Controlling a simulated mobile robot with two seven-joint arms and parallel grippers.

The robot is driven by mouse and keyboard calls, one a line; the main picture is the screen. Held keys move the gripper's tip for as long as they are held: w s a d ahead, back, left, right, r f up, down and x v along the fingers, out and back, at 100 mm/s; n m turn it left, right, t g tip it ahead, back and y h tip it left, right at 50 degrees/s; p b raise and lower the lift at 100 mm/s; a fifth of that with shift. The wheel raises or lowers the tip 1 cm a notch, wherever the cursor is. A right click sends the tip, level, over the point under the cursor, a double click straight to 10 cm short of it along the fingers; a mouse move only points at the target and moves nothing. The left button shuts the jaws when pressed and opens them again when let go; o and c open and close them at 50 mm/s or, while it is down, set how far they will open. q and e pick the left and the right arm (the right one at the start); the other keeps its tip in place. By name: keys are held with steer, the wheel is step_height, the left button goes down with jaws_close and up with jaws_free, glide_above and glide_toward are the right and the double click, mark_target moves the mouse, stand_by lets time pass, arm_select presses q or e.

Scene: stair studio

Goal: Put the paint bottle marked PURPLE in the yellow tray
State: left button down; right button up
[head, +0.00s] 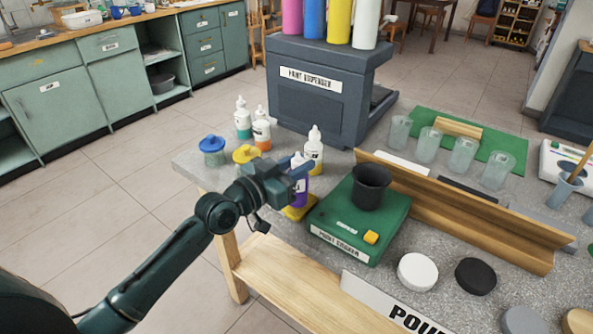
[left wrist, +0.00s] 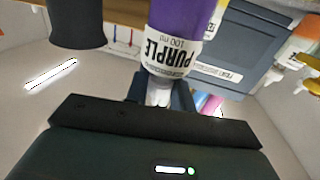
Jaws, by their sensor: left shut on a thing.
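The purple paint bottle (head: 300,193) is upright, with a white cap and label. In the left wrist view the bottle (left wrist: 185,25) fills the top centre, and its label reads PURPLE 100 ml. My left gripper (head: 291,177) is shut on it near the cap; its fingers (left wrist: 160,95) sit either side of the white neck. My right gripper is not in view.
The green paint station (head: 335,222) with a black cup (head: 370,186) stands right of the bottle. Bottles with green (head: 243,118), orange (head: 262,128) and yellow (head: 314,150) paint stand behind.

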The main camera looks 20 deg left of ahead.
arm_select(q)
steer(key=shift+f, duration=0.45)
steer(key=shift+f, duration=0.15)
steer(key=c, duration=1.2)
jaws_free()
steer(key=shift+s+a, duration=0.1)
steer(key=v, duration=1.1)
steer(key=s+d+f+n+g+y, duration=0.1)
steer(key=s+d+f, duration=0.2)
steer(key=s+f, duration=0.2)
steer(key=s+d+f+n+g+y, duration=0.1)
steer(key=s+d+f+g, duration=0.1)
steer(key=s+f, duration=0.3)
steer(key=s+d+f+n+g+y, duration=0.1)
steer(key=s+d+f, duration=0.3)
steer(key=f, duration=0.4)
steer(key=shift+s+d+n+y+b, duration=0.15)
steer(key=shift+s+n+y+b, duration=0.2)
steer(key=shift+s+y, duration=0.25)
